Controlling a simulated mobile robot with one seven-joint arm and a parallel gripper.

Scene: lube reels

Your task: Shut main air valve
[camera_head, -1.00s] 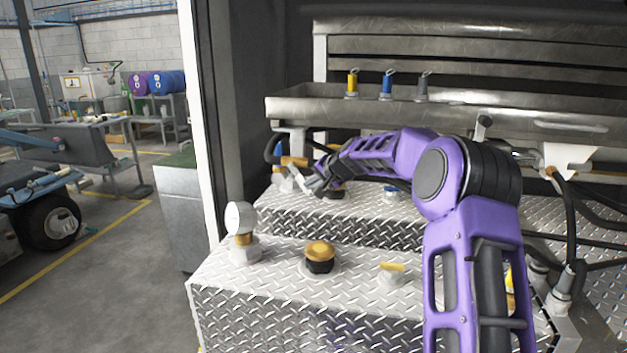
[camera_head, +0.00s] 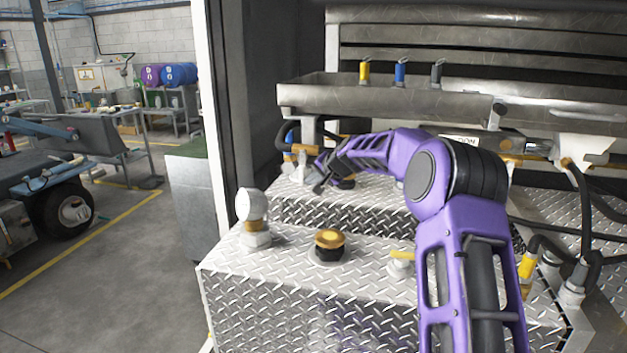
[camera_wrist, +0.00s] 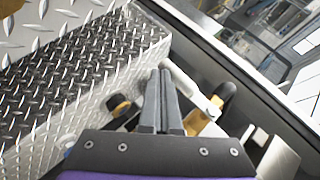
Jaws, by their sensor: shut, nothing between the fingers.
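My gripper (camera_head: 319,186) is at the far left end of the rear tread-plate step, low and just right of a yellow-handled fitting (camera_head: 304,149). I cannot tell which fitting is the main air valve. In the wrist view the two grey fingers (camera_wrist: 161,98) are together, with nothing between them. A brass-yellow part (camera_wrist: 209,108) with pale and black pieces lies just right of the fingertips, and contact cannot be told.
A metal trough (camera_head: 400,98) hangs above the rear step. A dark cabinet wall (camera_head: 250,110) closes the left side. Black hoses (camera_head: 600,200) run at right.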

